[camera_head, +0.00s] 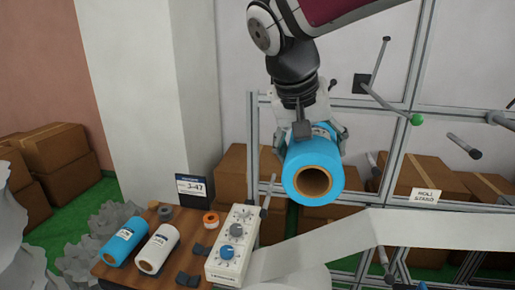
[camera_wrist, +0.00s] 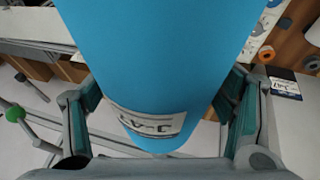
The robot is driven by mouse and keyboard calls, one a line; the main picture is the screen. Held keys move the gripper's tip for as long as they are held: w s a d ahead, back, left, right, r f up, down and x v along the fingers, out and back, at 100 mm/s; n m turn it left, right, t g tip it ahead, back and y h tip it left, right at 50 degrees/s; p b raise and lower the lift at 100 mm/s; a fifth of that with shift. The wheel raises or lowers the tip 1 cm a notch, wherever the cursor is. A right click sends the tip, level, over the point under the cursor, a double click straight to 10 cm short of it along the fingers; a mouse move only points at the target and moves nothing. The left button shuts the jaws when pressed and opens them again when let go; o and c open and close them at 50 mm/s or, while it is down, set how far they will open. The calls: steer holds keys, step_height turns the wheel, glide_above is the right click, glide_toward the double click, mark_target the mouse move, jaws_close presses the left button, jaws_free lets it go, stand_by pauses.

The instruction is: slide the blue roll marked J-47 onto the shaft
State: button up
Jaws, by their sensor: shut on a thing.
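My gripper (camera_head: 313,133) is shut on a blue roll (camera_head: 317,165), holding it in the air in front of the metal frame. The roll's brown core opening faces the head camera. In the wrist view the roll (camera_wrist: 160,60) fills the middle between the fingers (camera_wrist: 160,115), and its white label reads J-47. Several shafts stick out of the frame. One long shaft (camera_head: 388,98) with a green tip (camera_head: 416,119) is to the right of the roll, apart from it. Which shaft is meant is not clear from the pictures.
A brown table (camera_head: 112,272) at lower left bears another blue roll (camera_head: 122,241), a white roll (camera_head: 158,248), tape, a control box (camera_head: 233,245) and a J-47 sign (camera_head: 191,188). A white web (camera_head: 350,245) crosses below. Cardboard boxes (camera_head: 232,175) stand behind the frame (camera_head: 395,150).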

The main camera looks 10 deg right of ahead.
steer(key=shift+w+d+b, duration=0.2)
steer(key=shift+w+d, duration=0.05)
steer(key=shift+w, duration=0.55)
steer(key=shift+w+d+b, duration=0.25)
steer(key=shift+w+d, duration=0.05)
steer(key=shift+w, duration=0.45)
steer(key=shift+w+d+b, duration=0.2)
steer(key=shift+w+d, duration=0.05)
steer(key=shift+w, duration=0.55)
steer(key=shift+w+d+b, duration=0.25)
steer(key=shift+w, duration=0.55)
steer(key=shift+w+d+b, duration=0.25)
steer(key=shift+w, duration=0.5)
steer(key=shift+w+d+b, duration=0.25)
steer(key=shift+w, duration=0.55)
steer(key=shift+w, duration=0.15)
steer(key=shift+w+d+b, duration=0.25)
steer(key=shift+w, duration=0.5)
steer(key=shift+w+d+b, duration=0.25)
steer(key=shift+w+d, duration=0.05)
steer(key=shift+w, duration=0.45)
steer(key=shift+w+d+b, duration=0.25)
steer(key=shift+w, duration=0.5)
steer(key=shift+w+d+b, duration=0.25)
steer(key=shift+w, duration=0.55)
steer(key=shift+w+d+b, duration=0.2)
steer(key=shift+w+d, duration=0.05)
steer(key=shift+w, duration=0.5)
steer(key=shift+w+d+b, duration=0.25)
steer(key=shift+w, duration=0.55)
